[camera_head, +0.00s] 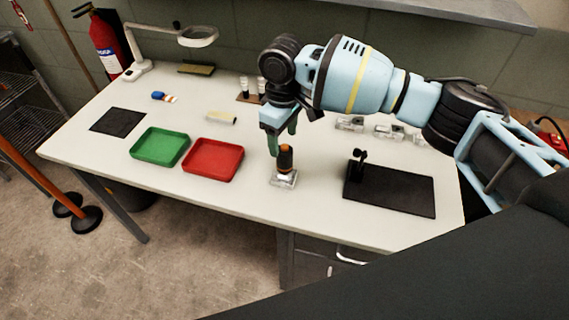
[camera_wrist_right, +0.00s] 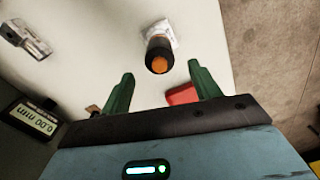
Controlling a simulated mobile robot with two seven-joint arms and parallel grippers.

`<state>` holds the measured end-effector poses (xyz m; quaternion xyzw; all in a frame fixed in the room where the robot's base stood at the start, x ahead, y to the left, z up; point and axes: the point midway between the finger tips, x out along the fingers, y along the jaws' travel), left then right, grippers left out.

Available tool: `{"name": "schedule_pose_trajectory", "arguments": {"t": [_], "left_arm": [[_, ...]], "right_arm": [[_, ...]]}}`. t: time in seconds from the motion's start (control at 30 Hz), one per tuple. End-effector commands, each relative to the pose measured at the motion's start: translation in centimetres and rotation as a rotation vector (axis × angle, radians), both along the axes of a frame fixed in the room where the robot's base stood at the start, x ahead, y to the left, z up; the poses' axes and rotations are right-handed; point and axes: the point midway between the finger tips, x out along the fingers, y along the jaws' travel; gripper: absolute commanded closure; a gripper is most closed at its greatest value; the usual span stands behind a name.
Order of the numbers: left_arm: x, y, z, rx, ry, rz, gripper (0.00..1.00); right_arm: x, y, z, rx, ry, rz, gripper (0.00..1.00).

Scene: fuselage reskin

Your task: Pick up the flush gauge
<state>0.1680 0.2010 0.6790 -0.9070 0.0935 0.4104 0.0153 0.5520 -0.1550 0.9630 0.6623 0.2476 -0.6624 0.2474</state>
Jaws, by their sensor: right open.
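An upright piece with a black and orange grip on a pale, shiny square base (camera_head: 285,180), which appears to be the flush gauge, stands on the table near its front edge. In the right wrist view the gauge (camera_wrist_right: 160,52) shows its orange top between and just beyond the green fingers. My right gripper (camera_head: 284,142) is open and points down, just above the gauge's top. Nothing is held between its fingers, and whether they touch the gauge I cannot tell. My left gripper is not in view.
A red tray (camera_head: 212,160) and a green tray (camera_head: 160,147) lie left of the gauge. A black plate (camera_head: 400,192) with a small upright stand lies to the right. Several small metal pieces (camera_head: 388,132) lie behind it. A display (camera_wrist_right: 35,118) reads 0.00 mm.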

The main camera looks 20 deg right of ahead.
Motion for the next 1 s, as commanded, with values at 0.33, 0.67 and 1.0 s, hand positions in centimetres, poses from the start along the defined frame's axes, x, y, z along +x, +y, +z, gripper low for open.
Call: {"name": "schedule_pose_trajectory", "arguments": {"t": [0.33, 0.67, 1.0], "left_arm": [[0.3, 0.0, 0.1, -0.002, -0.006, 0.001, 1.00], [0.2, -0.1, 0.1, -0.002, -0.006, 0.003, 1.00], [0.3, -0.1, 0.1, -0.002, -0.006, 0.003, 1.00]], "right_arm": [[-0.4, -0.3, -4.3, -0.002, 0.002, -0.001, 0.38], [-0.4, -0.3, -5.1, 0.000, 0.000, -0.001, 0.38], [-0.4, -0.3, -5.0, 0.000, 0.000, -0.001, 0.78]]}}
